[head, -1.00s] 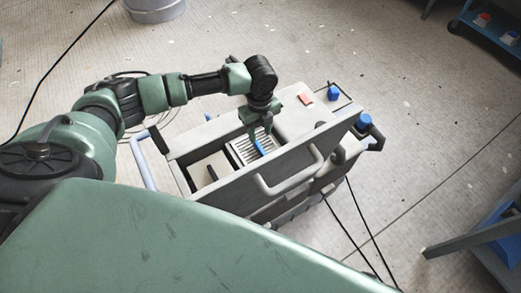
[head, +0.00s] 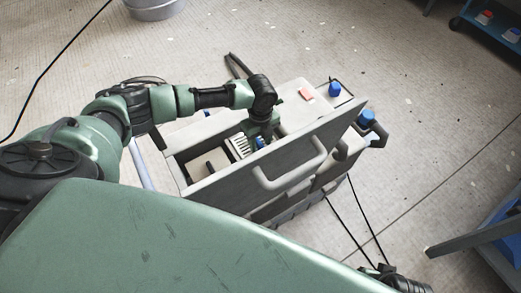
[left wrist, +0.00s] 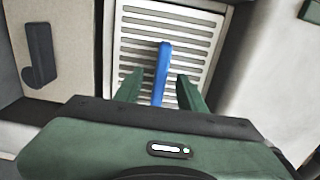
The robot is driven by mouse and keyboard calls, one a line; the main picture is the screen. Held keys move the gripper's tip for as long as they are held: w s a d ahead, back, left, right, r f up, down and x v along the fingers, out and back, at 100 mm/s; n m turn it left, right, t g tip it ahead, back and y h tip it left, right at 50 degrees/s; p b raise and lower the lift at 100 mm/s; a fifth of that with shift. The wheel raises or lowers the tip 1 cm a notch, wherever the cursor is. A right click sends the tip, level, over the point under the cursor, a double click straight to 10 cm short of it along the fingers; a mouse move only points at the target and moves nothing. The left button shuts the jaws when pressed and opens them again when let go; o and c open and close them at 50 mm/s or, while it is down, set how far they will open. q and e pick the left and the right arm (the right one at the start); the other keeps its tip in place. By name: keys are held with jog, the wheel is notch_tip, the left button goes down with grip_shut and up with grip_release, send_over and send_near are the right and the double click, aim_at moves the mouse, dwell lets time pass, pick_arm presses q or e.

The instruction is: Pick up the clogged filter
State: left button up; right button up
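The clogged filter (head: 238,148) is a pale slatted panel set in an open bay of the grey machine. A blue handle (head: 261,142) stands up from it. In the left wrist view the filter's slats (left wrist: 140,45) fill the upper middle, with the blue handle (left wrist: 163,72) in front. My left gripper (left wrist: 160,88) is open, with one green finger on each side of the handle and a visible gap to both. In the head view my left gripper (head: 258,133) reaches down into the bay and partly hides the filter.
The grey machine (head: 325,137) has a raised front wall with a loop handle (head: 290,178) close to my gripper. A beige compartment with a dark handle (left wrist: 38,52) lies left of the filter.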

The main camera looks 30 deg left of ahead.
pick_arm(q)
grip_shut()
dwell(1.3)
